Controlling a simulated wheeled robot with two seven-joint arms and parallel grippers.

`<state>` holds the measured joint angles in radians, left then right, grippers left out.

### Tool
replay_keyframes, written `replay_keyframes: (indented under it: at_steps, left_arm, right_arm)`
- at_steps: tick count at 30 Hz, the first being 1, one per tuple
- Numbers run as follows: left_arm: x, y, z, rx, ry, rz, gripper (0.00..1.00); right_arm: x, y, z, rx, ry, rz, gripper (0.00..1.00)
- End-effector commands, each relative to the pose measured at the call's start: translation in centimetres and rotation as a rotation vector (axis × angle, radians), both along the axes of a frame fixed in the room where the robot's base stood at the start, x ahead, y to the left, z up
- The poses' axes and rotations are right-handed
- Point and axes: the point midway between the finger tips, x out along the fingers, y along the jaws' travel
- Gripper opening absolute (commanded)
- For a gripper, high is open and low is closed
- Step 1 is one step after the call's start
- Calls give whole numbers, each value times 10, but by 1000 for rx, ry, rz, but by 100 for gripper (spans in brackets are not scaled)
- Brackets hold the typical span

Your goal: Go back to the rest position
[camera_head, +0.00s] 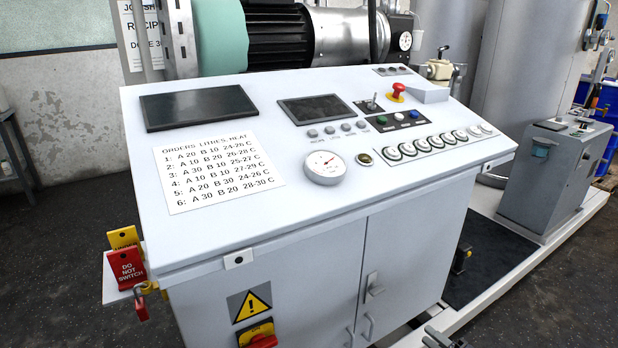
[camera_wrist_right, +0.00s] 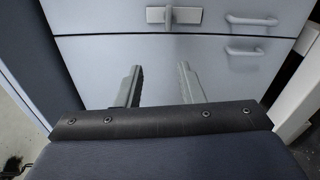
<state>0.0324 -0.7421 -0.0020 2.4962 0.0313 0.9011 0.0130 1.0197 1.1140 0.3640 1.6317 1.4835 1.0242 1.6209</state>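My right gripper (camera_wrist_right: 160,67) is open and empty in the right wrist view, its two fingers apart in front of the grey cabinet doors (camera_wrist_right: 85,70). In the head view, only a small part of what looks like my right gripper (camera_head: 442,339) shows at the bottom edge, in front of the console's lower right side. My left gripper is not in view. The control console (camera_head: 240,234) stands in front of me, with a sloped white top and an orders sheet (camera_head: 218,172) on it.
Red and yellow tags (camera_head: 127,268) hang at the console's left corner. A red-yellow switch (camera_head: 258,335) and door handles (camera_head: 369,326) stick out from the front. A grey box (camera_head: 555,175) stands at the right. Dark floor is clear at the left.

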Motion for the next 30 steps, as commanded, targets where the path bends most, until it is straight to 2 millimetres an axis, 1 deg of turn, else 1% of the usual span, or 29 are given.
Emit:
replay_keyframes:
  at_steps: [1,5,8,14,17,18,20,21,23,24,26,27,29,30]
  left_arm:
    - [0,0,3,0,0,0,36]
    - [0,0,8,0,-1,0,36]
    - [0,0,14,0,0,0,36]
    - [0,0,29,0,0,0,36]
    - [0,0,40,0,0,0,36]
    - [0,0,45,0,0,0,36]
    - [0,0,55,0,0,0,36]
    - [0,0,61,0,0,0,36]
    - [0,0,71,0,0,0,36]
    - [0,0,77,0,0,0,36]
    - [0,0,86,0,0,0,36]
    - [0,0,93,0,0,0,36]
    - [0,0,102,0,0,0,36]
    - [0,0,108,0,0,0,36]
  right_arm:
    - [-1,3,9,-31,-14,21,35]
    - [-3,15,31,-125,-64,86,35]
    - [-7,26,53,-218,-117,151,35]
    - [-23,58,112,-488,-283,338,35]
    - [-39,77,149,-667,-407,462,35]
    - [-48,85,167,-750,-471,521,35]
    - [-65,99,195,-891,-585,622,35]
    - [-78,108,215,-994,-672,696,35]
    - [-100,119,242,-1149,-812,807,35]
    - [-116,125,258,-1248,-906,879,35]
    - [-139,132,281,-1391,-1052,982,35]
    - [-154,135,295,-1482,-1151,1049,35]
    - [-178,138,314,-1613,-1304,1149,35]
    - [-193,139,326,-1699,-1406,1213,35]
